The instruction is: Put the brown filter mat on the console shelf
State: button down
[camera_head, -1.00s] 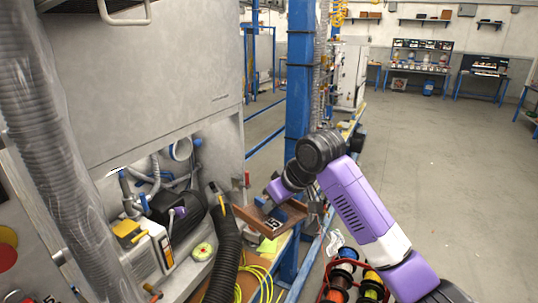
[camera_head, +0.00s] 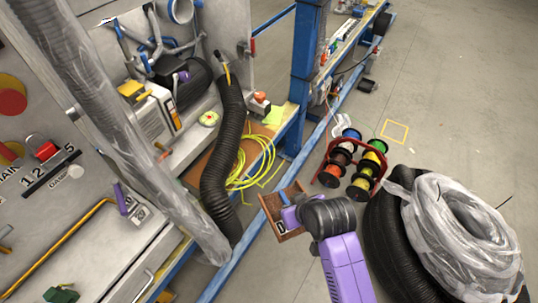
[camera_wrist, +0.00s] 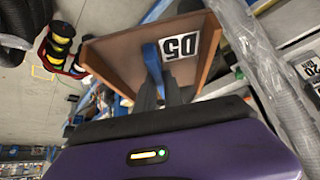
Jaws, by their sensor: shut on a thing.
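My gripper (camera_wrist: 160,92) is shut on the blue handle (camera_wrist: 153,62) of a brown, drawer-like piece (camera_wrist: 118,58) with a white D5 label. In the head view the brown piece (camera_head: 271,206) is tilted, with raised edges and a mottled face, in front of the bench. My gripper (camera_head: 290,213) partly covers it there. I cannot make out a separate filter mat in or on it. A grey console (camera_head: 80,200) with a row of numbers stands at the left; I cannot tell which ledge is its shelf.
A thick black hose (camera_head: 222,165) and a clear-wrapped duct (camera_head: 140,150) cross the bench front. Yellow cable (camera_head: 255,165) lies on the bench. A red rack of cable spools (camera_head: 352,165) and a wrapped hose coil (camera_head: 440,240) stand on the floor at the right.

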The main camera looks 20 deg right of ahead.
aim_at(103, 250)
jog(key=k+j, duration=0.1)
jog(key=j, duration=1.6)
jog(key=i+j, duration=0.1)
jog(key=j, duration=0.25)
jog(key=i+j, duration=0.1)
jog(key=j, duration=0.2)
jog(key=i+j, duration=0.1)
jog(key=j, duration=0.25)
jog(key=u, duration=0.05)
